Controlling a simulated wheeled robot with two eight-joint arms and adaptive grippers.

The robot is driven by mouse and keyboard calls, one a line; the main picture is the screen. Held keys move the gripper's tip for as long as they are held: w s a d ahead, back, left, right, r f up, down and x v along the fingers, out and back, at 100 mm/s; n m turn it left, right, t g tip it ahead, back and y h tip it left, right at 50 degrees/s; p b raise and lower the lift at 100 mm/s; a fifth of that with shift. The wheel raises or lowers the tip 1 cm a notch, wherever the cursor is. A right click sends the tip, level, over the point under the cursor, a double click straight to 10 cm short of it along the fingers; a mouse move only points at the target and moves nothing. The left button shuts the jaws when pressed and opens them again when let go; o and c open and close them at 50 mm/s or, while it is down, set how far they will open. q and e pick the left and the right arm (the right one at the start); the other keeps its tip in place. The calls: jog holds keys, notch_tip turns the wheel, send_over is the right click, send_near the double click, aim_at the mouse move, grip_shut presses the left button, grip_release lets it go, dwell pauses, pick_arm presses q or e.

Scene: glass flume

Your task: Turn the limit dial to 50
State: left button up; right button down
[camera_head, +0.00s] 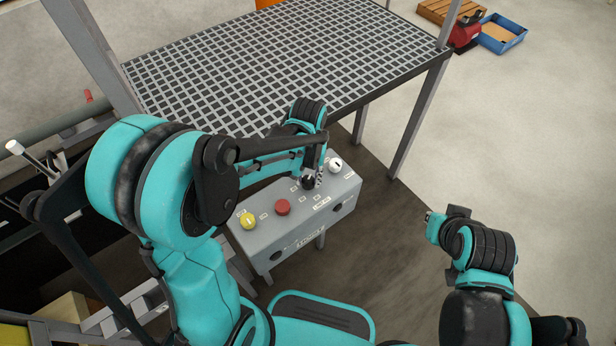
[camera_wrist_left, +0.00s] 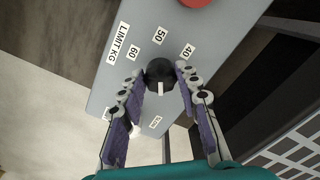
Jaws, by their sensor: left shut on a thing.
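The limit dial (camera_wrist_left: 158,71) is a black round knob with a white mark, on a grey control box (camera_head: 290,240). In the left wrist view its labels read 60 (camera_wrist_left: 134,53) at left, 50 (camera_wrist_left: 160,36) at top and 40 (camera_wrist_left: 188,51) at right. The white mark lies on the lower side of the knob, away from the 50 label. My left gripper (camera_wrist_left: 158,76) is shut on the dial, one finger on each side. In the head view the left gripper (camera_head: 311,180) partly hides the dial. My right gripper (camera_head: 436,226) is at the right, away from the box, its fingers unclear.
The box also carries a red button (camera_head: 283,207), a yellow knob (camera_head: 247,221) and a white knob (camera_head: 335,165). A grated platform (camera_head: 270,65) stands behind, its metal post (camera_head: 420,115) right of the box. Open floor (camera_head: 540,150) lies to the right.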

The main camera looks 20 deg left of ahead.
pick_arm(q)
jog(key=o, duration=1.2)
jog(key=shift+c, duration=0.2)
jog(key=shift+r, duration=0.1)
notch_tip(320, 180, up, 12)
jog(key=t, duration=0.6)
send_near(308, 181)
jog(key=s+a+r, duration=0.4)
jog(key=r, duration=0.1)
jog(key=shift+s+a+f+m+t, duration=0.35)
jog(key=shift+s+t, duration=0.15)
jog(key=shift+t, duration=0.1)
